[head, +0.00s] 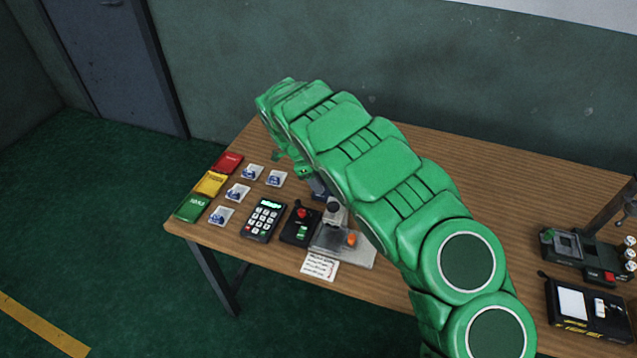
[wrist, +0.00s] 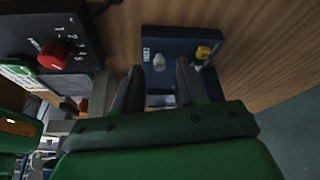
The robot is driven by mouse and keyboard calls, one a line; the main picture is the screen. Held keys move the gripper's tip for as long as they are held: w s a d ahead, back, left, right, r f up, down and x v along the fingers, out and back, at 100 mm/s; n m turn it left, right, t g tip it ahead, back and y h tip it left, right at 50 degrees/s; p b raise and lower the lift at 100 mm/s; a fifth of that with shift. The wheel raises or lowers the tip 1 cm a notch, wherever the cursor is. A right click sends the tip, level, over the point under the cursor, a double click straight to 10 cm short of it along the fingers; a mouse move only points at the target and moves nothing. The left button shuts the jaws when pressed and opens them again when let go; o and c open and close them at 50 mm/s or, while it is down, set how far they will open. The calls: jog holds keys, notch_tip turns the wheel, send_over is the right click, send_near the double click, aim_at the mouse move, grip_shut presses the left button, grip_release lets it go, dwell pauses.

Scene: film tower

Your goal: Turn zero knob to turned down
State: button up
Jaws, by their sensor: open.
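My gripper (wrist: 158,90) is open, with its two grey fingers apart and nothing held between them. A blue box (wrist: 180,40) lies just beyond the fingertips in the wrist view. It carries a pale grey rounded knob (wrist: 159,62), a yellow part (wrist: 203,51) and a small white label too small to read. The grey knob is just ahead of the fingers, apart from them as far as I can tell. I cannot read which control is the zero knob. In the head view my green arm hides most of the blue box (head: 319,187) and the gripper.
A black box with a red knob (wrist: 52,56) and number scale stands left of the fingers. A grey stand device (head: 345,243), a keypad (head: 264,220), coloured folders and small packets share the wooden table (head: 480,180). More devices (head: 580,255) stand at right.

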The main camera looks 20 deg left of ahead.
jog(key=shift+d+f, duration=0.2)
jog(key=shift+f, duration=0.25)
grip_shut()
